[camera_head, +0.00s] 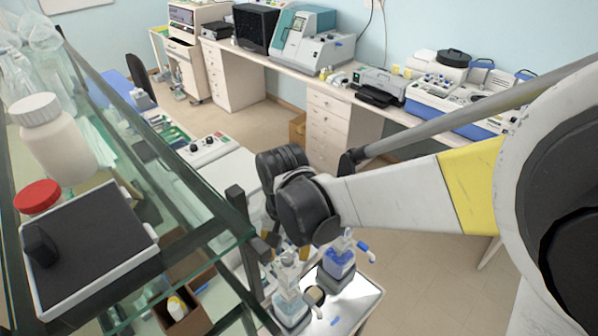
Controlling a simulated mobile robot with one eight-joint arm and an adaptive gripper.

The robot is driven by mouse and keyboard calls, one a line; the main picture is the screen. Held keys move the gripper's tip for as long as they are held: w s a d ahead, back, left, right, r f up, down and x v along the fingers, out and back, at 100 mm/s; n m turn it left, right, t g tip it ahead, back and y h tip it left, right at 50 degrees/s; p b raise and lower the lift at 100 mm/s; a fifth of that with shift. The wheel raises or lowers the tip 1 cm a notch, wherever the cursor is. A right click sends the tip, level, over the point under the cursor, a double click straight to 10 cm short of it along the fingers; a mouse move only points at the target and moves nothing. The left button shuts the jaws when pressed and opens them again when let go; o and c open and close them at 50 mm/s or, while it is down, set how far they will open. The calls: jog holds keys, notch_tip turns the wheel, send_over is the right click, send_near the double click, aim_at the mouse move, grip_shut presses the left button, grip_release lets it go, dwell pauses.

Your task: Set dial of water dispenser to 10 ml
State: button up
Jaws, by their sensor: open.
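A clear bottle-top dispenser with pale liquid (290,308), which looks like the water dispenser, stands on a small white table at the bottom centre. Its top is partly hidden behind my gripper, and its dial and setting cannot be made out. A second dispenser with blue liquid (339,262) and a blue-tipped spout stands just behind it to the right. My gripper (288,250) hangs below my black wrist joints, directly over the clear dispenser's top. It is open, with nothing seen between its fingers. Whether it touches the dispenser cannot be told.
Open floor (425,275) lies to the right.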

aim_at(288, 259)
jog(key=shift+f, duration=1.45)
grip_shut()
jog(key=n+b, duration=0.3)
jog(key=n, duration=0.1)
jog(key=shift+d+f, duration=0.1)
jog(key=shift+d, duration=0.05)
jog(key=shift+n+b, duration=1.25)
jog(key=shift+n, duration=1.15)
